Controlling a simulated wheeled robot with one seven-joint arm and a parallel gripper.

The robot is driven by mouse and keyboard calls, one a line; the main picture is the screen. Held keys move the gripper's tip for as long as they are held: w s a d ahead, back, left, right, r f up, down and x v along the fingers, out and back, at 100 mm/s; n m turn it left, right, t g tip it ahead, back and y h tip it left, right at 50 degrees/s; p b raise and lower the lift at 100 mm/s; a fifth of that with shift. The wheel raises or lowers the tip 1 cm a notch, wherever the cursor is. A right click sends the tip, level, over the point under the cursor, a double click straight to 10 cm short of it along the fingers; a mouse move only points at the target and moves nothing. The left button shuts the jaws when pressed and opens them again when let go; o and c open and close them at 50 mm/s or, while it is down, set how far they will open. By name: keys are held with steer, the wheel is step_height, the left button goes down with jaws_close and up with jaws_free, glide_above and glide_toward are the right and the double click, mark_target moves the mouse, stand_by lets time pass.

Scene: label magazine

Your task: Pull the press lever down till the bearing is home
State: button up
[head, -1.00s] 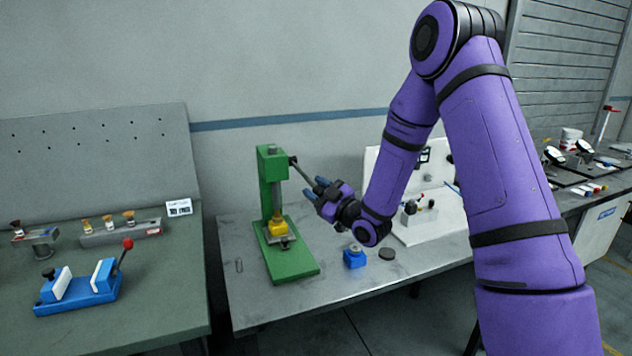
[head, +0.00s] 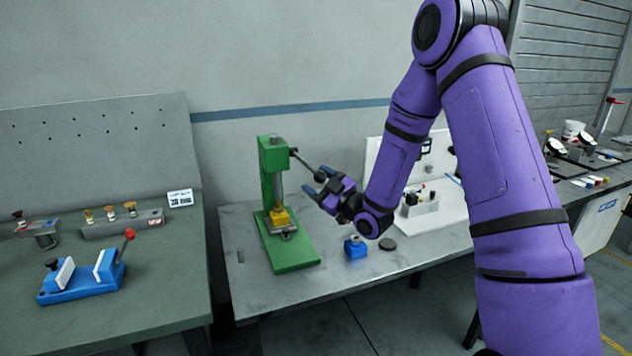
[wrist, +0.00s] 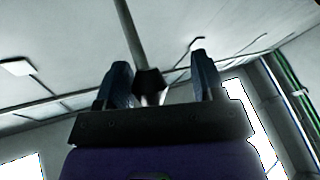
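The green press (head: 270,168) stands on the grey bench. Its grey lever (head: 307,162) slants down to the right and ends in a dark knob (head: 321,173). A yellow part (head: 281,217) sits under the ram on the press base; whether a bearing is seated there is too small to tell. My gripper (head: 319,181) is at the lever's end with its fingers apart. In the wrist view the knob (wrist: 150,82) lies between the two fingers of my gripper (wrist: 161,80), with gaps showing on both sides.
A blue block (head: 355,250) and a dark disc (head: 387,244) lie on the bench right of the press. A white panel stand (head: 443,208) is behind my arm. A green-topped bench (head: 150,290) with a blue vise (head: 82,285) is at left.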

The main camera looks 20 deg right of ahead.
steer(key=v, duration=1)
steer(key=shift+s, duration=0.15)
